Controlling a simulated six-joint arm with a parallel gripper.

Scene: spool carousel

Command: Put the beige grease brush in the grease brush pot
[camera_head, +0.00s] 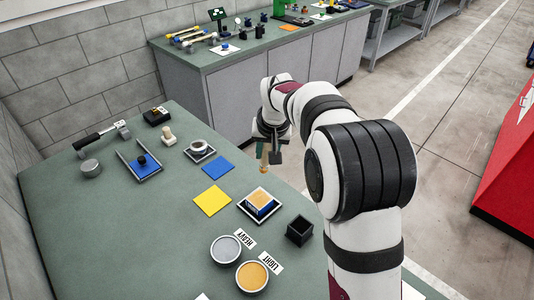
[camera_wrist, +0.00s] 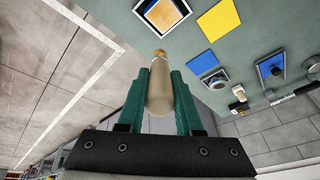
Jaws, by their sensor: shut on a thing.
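My gripper (camera_head: 270,155) is shut on the beige grease brush (camera_wrist: 161,92). Its green fingers clasp the brush from both sides in the wrist view (camera_wrist: 162,85). The brush's brownish tip points away from the palm, and it shows below the fingers in the head view (camera_head: 264,165). The brush is held in the air beyond the bench's right edge. A black square open pot (camera_head: 300,231) stands on the green bench at the right, apart from the brush. No label shows whether it is the grease brush pot. Its inside looks dark and empty.
On the bench (camera_head: 130,245) are a grey tin (camera_head: 226,249) and an orange tin (camera_head: 252,276) with labels, and a tray with a blue and orange block (camera_head: 260,205). Yellow (camera_head: 213,201) and blue (camera_head: 217,164) squares lie flat. Several tools stand farther back.

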